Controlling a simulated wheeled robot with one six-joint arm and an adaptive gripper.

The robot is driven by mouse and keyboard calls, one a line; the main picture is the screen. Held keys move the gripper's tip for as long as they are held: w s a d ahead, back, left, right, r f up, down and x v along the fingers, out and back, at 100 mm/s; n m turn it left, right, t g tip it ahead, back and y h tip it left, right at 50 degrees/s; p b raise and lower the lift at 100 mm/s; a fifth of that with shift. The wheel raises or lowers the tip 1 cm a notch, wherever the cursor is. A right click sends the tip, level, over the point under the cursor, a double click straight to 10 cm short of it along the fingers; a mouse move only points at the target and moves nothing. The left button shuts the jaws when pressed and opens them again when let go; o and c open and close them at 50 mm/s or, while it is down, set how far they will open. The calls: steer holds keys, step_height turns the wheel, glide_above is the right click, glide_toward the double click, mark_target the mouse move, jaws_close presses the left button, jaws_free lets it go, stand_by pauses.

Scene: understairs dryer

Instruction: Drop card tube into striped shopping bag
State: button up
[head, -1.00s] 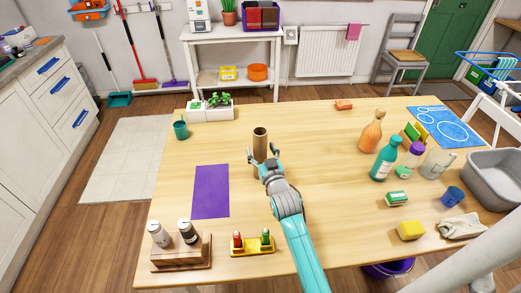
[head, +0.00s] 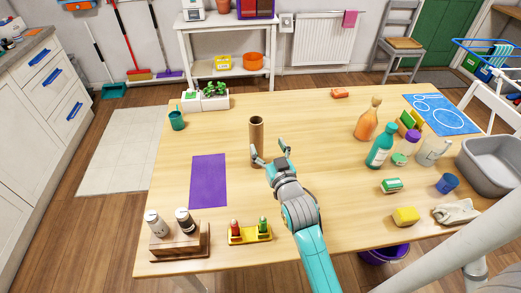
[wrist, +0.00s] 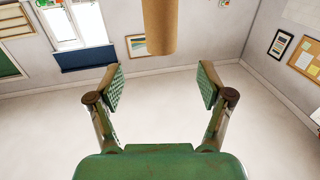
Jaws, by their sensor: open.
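The brown card tube (head: 256,130) stands upright on the wooden table, beyond my gripper in the head view. My gripper (head: 269,149) is open and empty, just on the near side of the tube. Its left finger overlaps the tube's lower part in that view. In the wrist view the tube (wrist: 160,25) is centred between the two spread fingers (wrist: 160,88) and beyond their tips, with a gap on both sides. No striped shopping bag shows in either view.
A purple mat (head: 208,181) lies left of the tube. A shaker stand (head: 180,242) and a yellow holder (head: 249,233) are at the near edge. A teal cup (head: 177,121) and white planter (head: 205,101) stand far left; bottles (head: 381,146) and a grey tub (head: 492,163) are right.

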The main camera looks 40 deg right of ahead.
mark_target(258, 128)
steer(key=x, duration=0.2)
steer(key=r+x, duration=0.1)
steer(key=x, duration=0.2)
steer(key=shift+w+d, duration=0.15)
steer(key=shift+w, duration=0.15)
steer(key=shift+f+x, duration=0.15)
steer(key=shift+x, duration=1.2)
steer(key=shift+f+x, duration=0.1)
steer(key=shift+x, duration=1.25)
steer(key=c, duration=1)
